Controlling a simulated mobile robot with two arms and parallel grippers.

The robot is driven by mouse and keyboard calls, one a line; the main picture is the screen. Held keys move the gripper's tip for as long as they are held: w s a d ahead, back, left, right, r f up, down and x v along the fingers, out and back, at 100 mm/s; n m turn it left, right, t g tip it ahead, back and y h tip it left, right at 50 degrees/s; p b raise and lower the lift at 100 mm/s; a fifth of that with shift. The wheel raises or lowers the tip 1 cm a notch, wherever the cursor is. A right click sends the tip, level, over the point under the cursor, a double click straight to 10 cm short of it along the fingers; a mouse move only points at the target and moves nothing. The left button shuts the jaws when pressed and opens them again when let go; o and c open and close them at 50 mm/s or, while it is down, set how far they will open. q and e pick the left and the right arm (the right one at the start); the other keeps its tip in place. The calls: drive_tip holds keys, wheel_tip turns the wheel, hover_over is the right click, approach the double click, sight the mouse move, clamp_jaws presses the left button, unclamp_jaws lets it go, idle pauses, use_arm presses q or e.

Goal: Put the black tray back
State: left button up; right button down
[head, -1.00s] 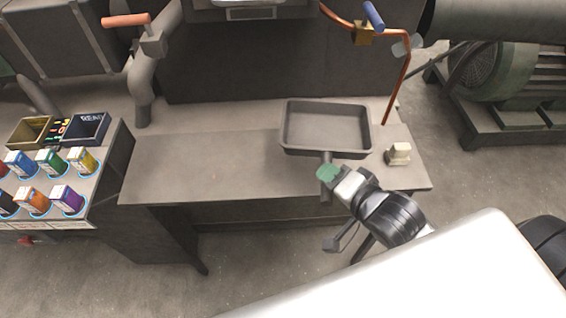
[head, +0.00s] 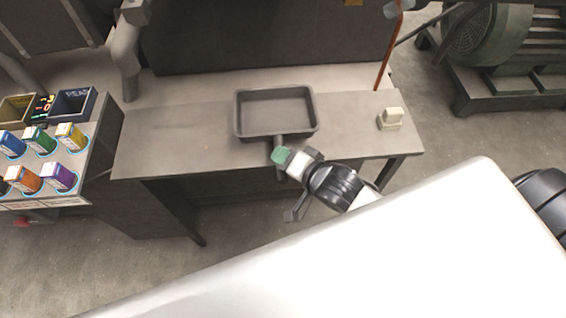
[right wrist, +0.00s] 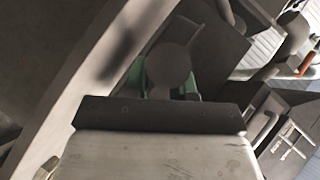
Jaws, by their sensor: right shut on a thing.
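The black tray (head: 277,113) is a dark, shallow, empty rectangular pan with a short handle (head: 279,146) toward me. It is level, over the right half of the grey table; I cannot tell whether it touches the top. My right gripper (head: 281,156), with green fingertips, is shut on the handle near the table's front edge. In the right wrist view the green fingers (right wrist: 152,75) show partly, around a grey rounded piece that looks like the handle. My left gripper is not in view.
A cream switch block (head: 391,118) sits right of the tray on the table (head: 180,135). A copper pipe (head: 390,50) rises behind it. A panel with several coloured boxes (head: 40,140) stands left. The table's left part is clear. Dark machinery backs the table.

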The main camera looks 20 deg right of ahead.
drive_tip(key=shift+w+a+f, duration=0.15)
drive_tip(key=shift+w, duration=0.05)
drive_tip(key=shift+f, duration=1.95)
drive_tip(key=shift+f, duration=0.15)
drive_tip(key=c, duration=0.9)
unclamp_jaws()
drive_tip(key=shift+c, duration=0.2)
drive_tip(key=v, duration=1.2)
drive_tip(key=shift+b, duration=0.4)
